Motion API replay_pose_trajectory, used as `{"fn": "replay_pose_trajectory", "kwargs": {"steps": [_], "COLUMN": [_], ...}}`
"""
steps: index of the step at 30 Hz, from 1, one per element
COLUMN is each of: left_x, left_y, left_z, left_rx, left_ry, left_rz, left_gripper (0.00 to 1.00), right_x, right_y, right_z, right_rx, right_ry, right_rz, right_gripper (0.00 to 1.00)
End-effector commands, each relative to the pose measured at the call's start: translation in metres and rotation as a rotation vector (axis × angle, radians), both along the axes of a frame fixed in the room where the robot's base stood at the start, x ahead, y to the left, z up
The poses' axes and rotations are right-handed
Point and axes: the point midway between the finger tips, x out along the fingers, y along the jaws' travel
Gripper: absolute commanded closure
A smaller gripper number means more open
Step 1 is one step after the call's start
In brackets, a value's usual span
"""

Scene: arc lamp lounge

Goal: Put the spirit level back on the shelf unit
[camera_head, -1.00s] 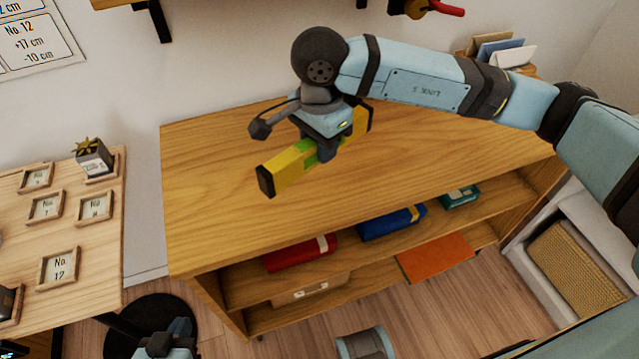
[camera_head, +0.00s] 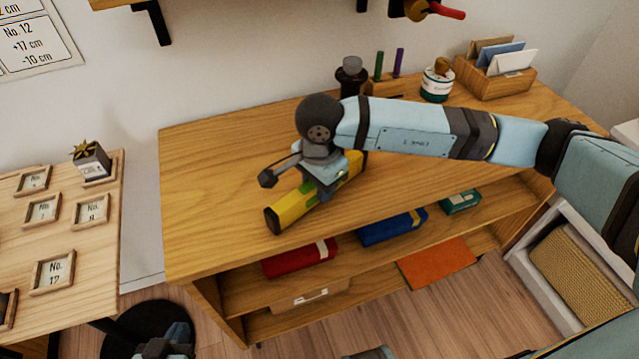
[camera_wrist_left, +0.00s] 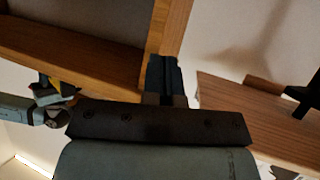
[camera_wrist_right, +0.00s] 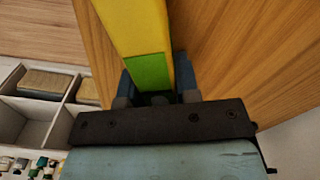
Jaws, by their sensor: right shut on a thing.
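The spirit level (camera_head: 290,211) is a yellow bar with a green patch and dark ends. My right gripper (camera_head: 325,190) is shut on its middle, from above. The right wrist view shows the yellow bar (camera_wrist_right: 135,30) and green patch between the fingers (camera_wrist_right: 152,92). The level is over the wooden top of the shelf unit (camera_head: 215,165), slanting towards its front edge; I cannot tell whether it touches. My left gripper (camera_head: 165,345) is low at the bottom left, in front of the unit, empty; its fingers (camera_wrist_left: 167,78) look together.
Red (camera_head: 298,257) and blue (camera_head: 392,227) cases and a green box (camera_head: 460,201) lie on the shelf below the top. A card holder (camera_head: 497,80), a jar (camera_head: 437,84) and a pen block stand at the back right. A table with frames (camera_head: 105,250) is at left.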

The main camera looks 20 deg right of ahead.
Motion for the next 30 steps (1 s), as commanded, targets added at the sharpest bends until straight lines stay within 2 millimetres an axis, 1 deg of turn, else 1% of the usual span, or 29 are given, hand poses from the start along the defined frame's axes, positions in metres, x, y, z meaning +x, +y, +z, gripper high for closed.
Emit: {"fn": "replay_pose_trajectory", "kwargs": {"steps": [2, 3, 6, 14, 17, 18, 20, 24, 30], "left_x": [0.000, 0.000, 0.000, 0.000, 0.000, 0.000, -0.001, -0.001, -0.001], "left_y": [0.000, 0.000, 0.000, 0.000, 0.000, 0.000, 0.000, 0.002, 0.004], "left_z": [-0.004, -0.002, 0.000, 0.001, 0.004, 0.001, 0.000, -0.002, 0.001], "left_rx": [-0.002, -0.003, -0.003, -0.003, 0.000, 0.002, 0.005, 0.011, 0.017], "left_ry": [-0.002, -0.002, -0.004, -0.003, -0.001, 0.001, 0.006, 0.014, 0.014], "left_rz": [0.000, -0.001, -0.001, -0.001, -0.001, -0.001, -0.001, 0.000, 0.003], "left_gripper": [1.00, 1.00, 1.00, 1.00, 1.00, 1.00, 1.00, 1.00, 1.00], "right_x": [0.000, 0.000, 0.000, 0.000, 0.000, 0.001, 0.001, 0.001, 0.001], "right_y": [0.000, 0.000, 0.000, 0.000, 0.000, 0.000, 0.000, 0.000, 0.000], "right_z": [-0.004, -0.003, -0.002, -0.002, 0.004, 0.007, 0.017, 0.047, 0.089], "right_rx": [0.000, 0.000, 0.000, 0.000, 0.000, 0.000, 0.001, 0.001, 0.001], "right_ry": [-0.001, 0.000, 0.000, 0.000, 0.000, -0.002, -0.004, -0.005, -0.004], "right_rz": [0.000, 0.000, 0.000, 0.000, 0.000, 0.000, 0.000, 0.000, 0.000], "right_gripper": [1.00, 0.66, 0.45, 0.45, 0.45, 0.45, 0.45, 0.45, 0.45]}}
